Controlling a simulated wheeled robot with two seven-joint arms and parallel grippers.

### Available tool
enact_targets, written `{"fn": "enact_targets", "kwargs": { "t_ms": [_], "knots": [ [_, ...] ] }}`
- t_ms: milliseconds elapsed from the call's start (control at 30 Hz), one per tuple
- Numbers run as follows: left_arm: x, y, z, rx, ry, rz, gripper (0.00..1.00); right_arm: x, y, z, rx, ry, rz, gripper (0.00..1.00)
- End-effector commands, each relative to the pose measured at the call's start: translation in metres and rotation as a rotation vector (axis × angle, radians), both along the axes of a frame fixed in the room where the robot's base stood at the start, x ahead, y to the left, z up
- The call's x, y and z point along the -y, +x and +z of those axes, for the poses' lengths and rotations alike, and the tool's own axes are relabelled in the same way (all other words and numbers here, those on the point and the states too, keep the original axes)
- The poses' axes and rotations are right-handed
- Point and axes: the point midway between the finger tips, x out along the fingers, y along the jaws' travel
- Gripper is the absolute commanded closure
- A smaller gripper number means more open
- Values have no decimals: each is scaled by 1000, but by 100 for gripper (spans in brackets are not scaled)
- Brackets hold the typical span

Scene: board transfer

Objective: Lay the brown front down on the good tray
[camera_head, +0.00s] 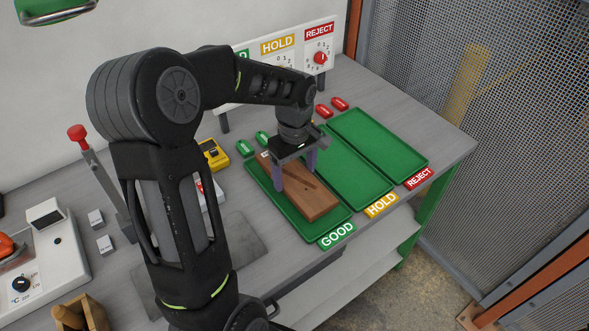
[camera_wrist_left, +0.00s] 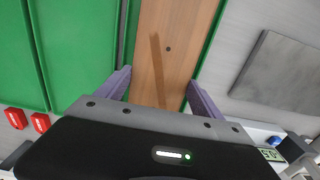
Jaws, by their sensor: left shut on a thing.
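The brown front (camera_head: 318,203), a flat wood-grained board, lies lengthwise over the green good tray (camera_head: 262,192), next to the GOOD label (camera_head: 337,234). It looks flat and within the rim; I cannot tell if its underside touches the tray floor. My left gripper (camera_head: 295,172) points down over the board, its two purple fingers shut across its width. In the left wrist view the board (camera_wrist_left: 177,40) runs between the fingers (camera_wrist_left: 160,94), with a dark hole and a darker streak on its face. My right gripper is not in view.
Green hold (camera_head: 345,168) and reject (camera_head: 382,145) trays lie to the right, bare where visible. Red tags (camera_head: 323,111) and green tags (camera_head: 246,148) lie behind. A yellow device (camera_head: 214,154) stands left of the good tray. A dial panel (camera_head: 319,57) stands at the back.

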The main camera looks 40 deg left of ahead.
Motion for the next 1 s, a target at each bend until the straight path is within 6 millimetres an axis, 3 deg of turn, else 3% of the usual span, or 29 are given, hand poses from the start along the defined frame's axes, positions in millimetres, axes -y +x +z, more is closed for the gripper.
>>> {"fn": "enact_targets", "kwargs": {
  "t_ms": [233,1000],
  "knots": [
    [0,0,-20,0,0,0,76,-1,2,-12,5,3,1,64],
    [0,0,-26,1,0,0,76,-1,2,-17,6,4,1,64]
  ]
}}
